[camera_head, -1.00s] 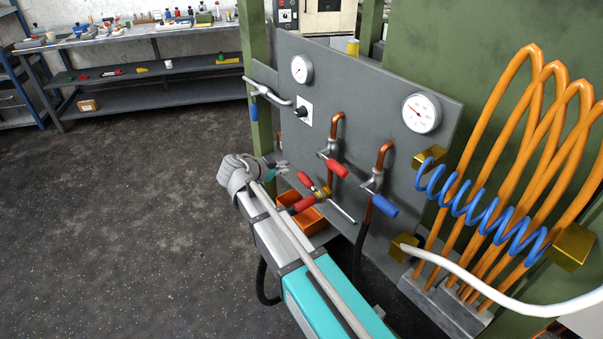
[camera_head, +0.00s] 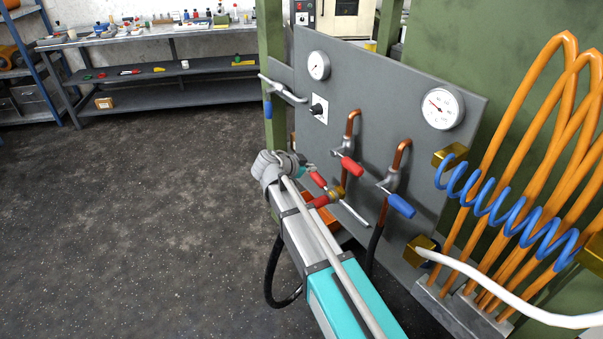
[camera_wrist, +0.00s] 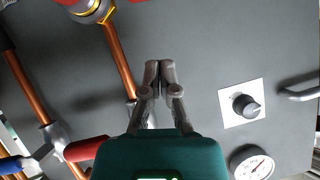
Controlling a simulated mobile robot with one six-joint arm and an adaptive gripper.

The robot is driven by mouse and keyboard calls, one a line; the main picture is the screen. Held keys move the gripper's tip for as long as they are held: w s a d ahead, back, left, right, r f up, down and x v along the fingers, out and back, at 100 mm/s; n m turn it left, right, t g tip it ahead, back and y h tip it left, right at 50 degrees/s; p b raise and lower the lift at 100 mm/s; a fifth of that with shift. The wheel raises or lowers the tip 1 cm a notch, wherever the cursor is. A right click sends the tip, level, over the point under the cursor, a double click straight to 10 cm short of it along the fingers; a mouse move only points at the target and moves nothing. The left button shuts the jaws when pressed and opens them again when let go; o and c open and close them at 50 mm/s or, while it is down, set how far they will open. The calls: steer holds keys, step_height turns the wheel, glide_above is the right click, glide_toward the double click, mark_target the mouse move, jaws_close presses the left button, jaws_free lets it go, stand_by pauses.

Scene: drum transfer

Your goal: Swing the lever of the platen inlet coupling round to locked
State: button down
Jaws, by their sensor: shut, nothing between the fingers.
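The coupling (camera_head: 336,192) is a brass-coloured fitting with red grips (camera_head: 318,179) beside it, low on the left side of the grey panel. In the wrist view the coupling (camera_wrist: 92,10) shows at the top left, with a yellow ring and red parts cut off by the frame edge. Its lever position I cannot tell. My gripper (camera_wrist: 160,68) is shut and empty, its fingertips together in front of bare panel, right of a copper pipe and apart from the coupling. In the head view my wrist mostly hides the fingers, just left of the coupling.
A red-handled valve (camera_head: 350,165) and a blue-handled valve (camera_head: 399,204) sit on copper pipes close to the coupling. A black knob (camera_wrist: 245,105) and a gauge (camera_wrist: 252,163) are on the panel. Orange hoses (camera_head: 530,150) and a blue coil stand at right. Open floor lies left.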

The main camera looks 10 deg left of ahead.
mark_target(316, 174)
steer(key=shift+w+d+f+b, duration=0.25)
steer(key=shift+w+f+b, duration=0.3)
steer(key=shift+f+b, duration=0.25)
steer(key=shift+w+d+f+b, duration=0.3)
steer(key=shift+w+f+b, duration=0.2)
steer(key=shift+f+b, duration=0.3)
steer(key=shift+w+d+f+b, duration=0.25)
steer(key=shift+w+f+b, duration=0.35)
steer(key=shift+f, duration=0.35)
